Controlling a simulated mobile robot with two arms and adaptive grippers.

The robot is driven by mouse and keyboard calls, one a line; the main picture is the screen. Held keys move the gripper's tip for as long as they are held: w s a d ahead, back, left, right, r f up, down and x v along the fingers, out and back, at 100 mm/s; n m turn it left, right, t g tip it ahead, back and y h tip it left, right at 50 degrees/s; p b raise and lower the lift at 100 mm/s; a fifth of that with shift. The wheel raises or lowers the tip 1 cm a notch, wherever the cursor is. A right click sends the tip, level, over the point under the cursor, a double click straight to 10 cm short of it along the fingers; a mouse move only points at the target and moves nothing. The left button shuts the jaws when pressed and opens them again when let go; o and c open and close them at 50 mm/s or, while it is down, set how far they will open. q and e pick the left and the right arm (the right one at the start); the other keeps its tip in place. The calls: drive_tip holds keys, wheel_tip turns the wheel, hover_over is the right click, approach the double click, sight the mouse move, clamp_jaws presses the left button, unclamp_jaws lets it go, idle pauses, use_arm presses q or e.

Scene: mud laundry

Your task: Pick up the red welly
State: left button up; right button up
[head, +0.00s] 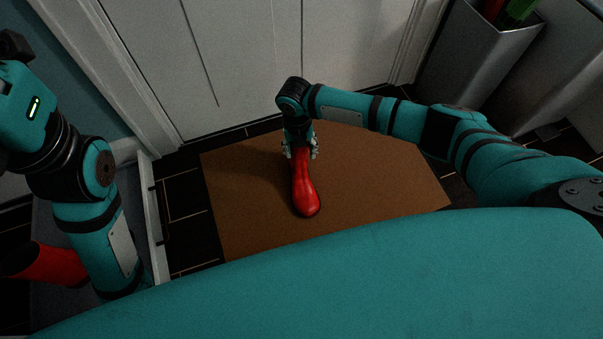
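The red welly (304,190) is on the brown mat in the middle of the head view, its toe towards me. I cannot tell whether its sole touches the mat. My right gripper (301,152) is at the top of the welly's shaft, with one finger on each side. No gap shows between fingers and shaft, so it looks shut on the welly. The gripper hides the welly's opening. My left arm comes down at the left, and its gripper is not in view.
The brown mat (240,190) lies on dark tiles before a white door (210,60). Another red boot-like thing (45,263) is at the lower left, partly hidden by my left arm, near a pale-edged panel (156,220). A grey bin (480,50) stands at the upper right.

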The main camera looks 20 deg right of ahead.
clamp_jaws()
drive_tip(key=shift+r, duration=0.15)
